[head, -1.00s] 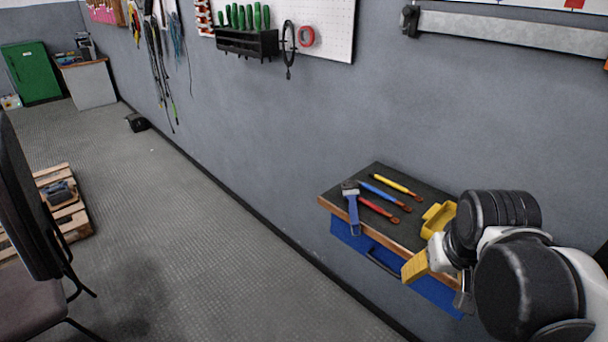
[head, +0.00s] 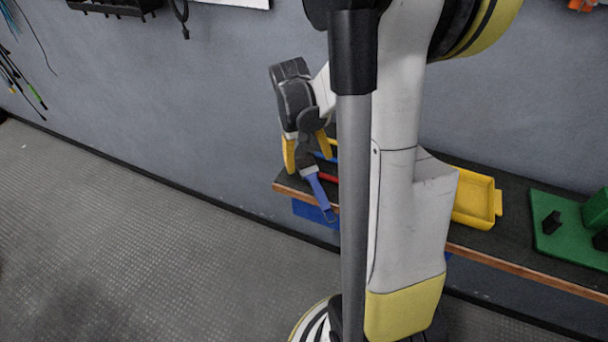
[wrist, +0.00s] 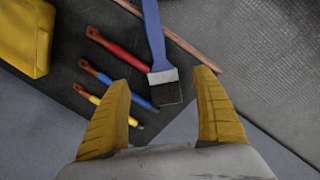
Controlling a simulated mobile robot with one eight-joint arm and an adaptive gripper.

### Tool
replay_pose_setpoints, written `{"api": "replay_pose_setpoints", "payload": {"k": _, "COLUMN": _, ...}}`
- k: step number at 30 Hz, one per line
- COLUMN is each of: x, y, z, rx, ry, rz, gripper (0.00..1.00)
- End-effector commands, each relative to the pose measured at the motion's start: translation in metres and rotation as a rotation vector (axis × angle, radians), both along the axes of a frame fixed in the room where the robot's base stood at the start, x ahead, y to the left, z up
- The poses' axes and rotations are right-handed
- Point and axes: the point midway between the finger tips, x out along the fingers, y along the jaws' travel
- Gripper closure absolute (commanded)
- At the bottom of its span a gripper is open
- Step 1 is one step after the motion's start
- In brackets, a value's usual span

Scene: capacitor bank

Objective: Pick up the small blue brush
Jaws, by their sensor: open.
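The small blue brush (wrist: 155,38) has a blue handle, a metal ferrule and dark bristles. It lies on the dark bench top (wrist: 65,85) near the wooden front edge in the wrist view. In the head view its blue handle (head: 318,192) reaches over that edge. My gripper (wrist: 161,82) is open, its yellow fingers on either side of the brush's ferrule in the wrist picture. In the head view my gripper (head: 309,163) is over the brush's head. Nothing is held; whether the fingers touch the brush or bench cannot be told.
Red (wrist: 118,47), blue (wrist: 105,75) and yellow (wrist: 100,100) slim tools lie left of the brush. A yellow tray (head: 474,200) and a green fixture (head: 570,235) stand farther right. My arm hides part of the bench. The wall is behind.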

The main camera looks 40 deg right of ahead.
Motion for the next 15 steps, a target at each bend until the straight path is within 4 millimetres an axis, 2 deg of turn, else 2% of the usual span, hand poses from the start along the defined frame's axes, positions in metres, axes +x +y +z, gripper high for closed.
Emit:
{"api": "replay_pose_setpoints", "payload": {"k": 1, "x": 0.000, "y": -0.001, "z": -0.007, "rx": 0.000, "ry": 0.000, "rz": 0.000, "gripper": 0.24}}
{"api": "replay_pose_setpoints", "payload": {"k": 8, "x": -0.001, "y": -0.003, "z": -0.023, "rx": 0.000, "ry": -0.001, "rz": 0.000, "gripper": 0.24}}
{"api": "replay_pose_setpoints", "payload": {"k": 15, "x": -0.004, "y": -0.007, "z": -0.060, "rx": 0.000, "ry": -0.001, "rz": 0.002, "gripper": 0.24}}
